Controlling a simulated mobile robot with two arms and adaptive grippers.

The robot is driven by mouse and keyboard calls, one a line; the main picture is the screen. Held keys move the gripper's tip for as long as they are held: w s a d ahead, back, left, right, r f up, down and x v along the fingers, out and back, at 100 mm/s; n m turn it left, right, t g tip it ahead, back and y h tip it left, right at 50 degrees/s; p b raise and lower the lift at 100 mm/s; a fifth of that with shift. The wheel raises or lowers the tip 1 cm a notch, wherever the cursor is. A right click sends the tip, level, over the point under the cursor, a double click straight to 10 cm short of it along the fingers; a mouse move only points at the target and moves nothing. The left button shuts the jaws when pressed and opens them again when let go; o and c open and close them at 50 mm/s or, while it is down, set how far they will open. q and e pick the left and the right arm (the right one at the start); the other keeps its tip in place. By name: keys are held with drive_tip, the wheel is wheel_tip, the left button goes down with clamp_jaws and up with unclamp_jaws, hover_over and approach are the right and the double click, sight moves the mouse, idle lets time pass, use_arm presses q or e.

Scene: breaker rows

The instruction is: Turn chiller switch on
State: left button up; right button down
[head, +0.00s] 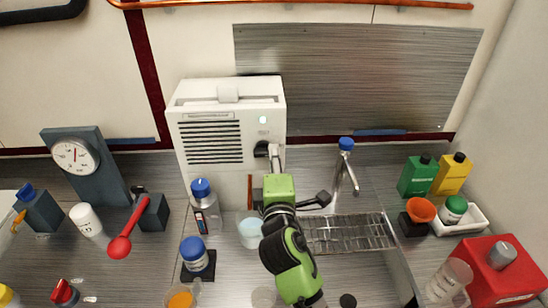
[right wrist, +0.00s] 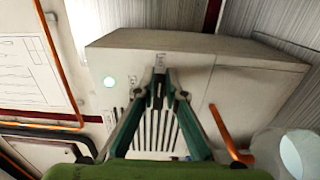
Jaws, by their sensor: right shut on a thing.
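The chiller (head: 225,95) is a white box with dark vent slots, standing against the back wall. A small pale green-white light (head: 263,120) glows on its front, and it also shows in the right wrist view (right wrist: 108,81). Below the light is the dark chiller switch (head: 261,149), partly hidden by my gripper. My right gripper (head: 272,151) reaches up to the chiller's front and is shut on the switch. In the right wrist view its fingers (right wrist: 158,82) converge in front of the vents, hiding most of the switch. My left gripper is not in view.
A sink with a rack (head: 350,232) and a blue-topped tap (head: 346,165) lies to the right. Blue-capped bottles (head: 204,208) and a beaker (head: 250,232) stand below the chiller.

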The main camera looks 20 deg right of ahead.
idle(0.4)
drive_tip(key=c, duration=2.1)
unclamp_jaws()
drive_tip(key=s, duration=0.4)
drive_tip(key=s+a, duration=0.1)
drive_tip(key=s, duration=0.3)
drive_tip(key=s+a, duration=0.1)
drive_tip(key=s, duration=0.3)
drive_tip(key=shift+a, duration=0.15)
drive_tip(key=shift+w, duration=0.1)
